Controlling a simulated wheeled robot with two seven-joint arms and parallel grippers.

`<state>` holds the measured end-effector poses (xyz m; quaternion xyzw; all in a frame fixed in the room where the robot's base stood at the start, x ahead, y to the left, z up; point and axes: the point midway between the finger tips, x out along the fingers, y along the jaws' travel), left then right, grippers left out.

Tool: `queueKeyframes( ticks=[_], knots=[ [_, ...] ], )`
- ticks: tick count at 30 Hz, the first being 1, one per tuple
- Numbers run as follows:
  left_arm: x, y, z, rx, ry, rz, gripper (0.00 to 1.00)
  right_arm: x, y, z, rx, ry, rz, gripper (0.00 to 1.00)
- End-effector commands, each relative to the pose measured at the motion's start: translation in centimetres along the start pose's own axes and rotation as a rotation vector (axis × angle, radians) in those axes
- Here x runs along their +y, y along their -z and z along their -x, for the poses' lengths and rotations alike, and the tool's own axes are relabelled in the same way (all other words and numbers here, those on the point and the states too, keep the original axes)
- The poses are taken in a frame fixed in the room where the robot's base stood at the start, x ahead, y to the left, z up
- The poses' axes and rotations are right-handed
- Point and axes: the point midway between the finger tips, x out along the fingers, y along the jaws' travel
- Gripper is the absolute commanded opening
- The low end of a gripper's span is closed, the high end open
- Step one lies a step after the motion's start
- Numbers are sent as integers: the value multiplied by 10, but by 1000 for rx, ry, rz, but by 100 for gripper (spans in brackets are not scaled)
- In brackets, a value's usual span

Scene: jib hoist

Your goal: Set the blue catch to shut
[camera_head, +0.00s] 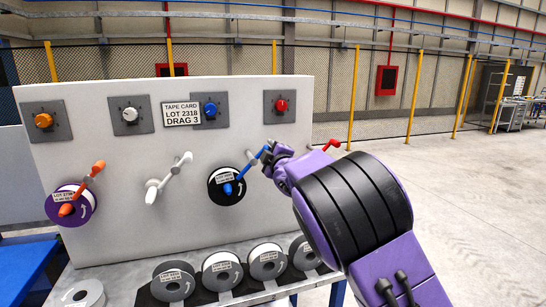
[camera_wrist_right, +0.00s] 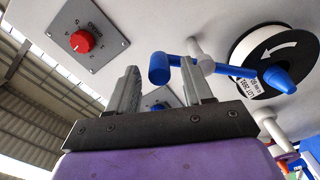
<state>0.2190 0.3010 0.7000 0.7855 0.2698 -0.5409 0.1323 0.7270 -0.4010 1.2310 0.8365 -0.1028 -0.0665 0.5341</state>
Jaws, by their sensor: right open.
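The blue catch (camera_head: 259,158) is a small lever with a rounded blue end, beside the upper right of the blue spool position on the upright panel. In the right wrist view the blue catch (camera_wrist_right: 160,69) has a short arm at a white post. My right gripper (camera_head: 272,158) is at this lever in the head view, its fingers small and partly hidden. In the right wrist view its two fingers are apart, with the lever's end showing near and between their tips; contact cannot be told. My left gripper is not in view.
A white spool with a blue cone (camera_wrist_right: 283,82) sits beside the catch. The panel (camera_head: 130,240) also carries orange, white and red levers and a row of dials, including a red dial (camera_wrist_right: 81,41). Several grey reels (camera_head: 222,270) lie below. Open floor is at right.

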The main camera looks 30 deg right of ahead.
Motion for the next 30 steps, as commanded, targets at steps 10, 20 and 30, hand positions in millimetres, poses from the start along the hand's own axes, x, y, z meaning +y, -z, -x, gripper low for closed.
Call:
queueKeyframes(
  ticks=[10,20,30],
  knots=[
    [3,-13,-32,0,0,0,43,-2,-2,78,0,-4,1,50],
    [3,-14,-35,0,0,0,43,0,-1,99,-1,-1,1,50],
    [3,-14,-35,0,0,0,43,0,-1,99,-1,-1,-2,50]
  ],
)
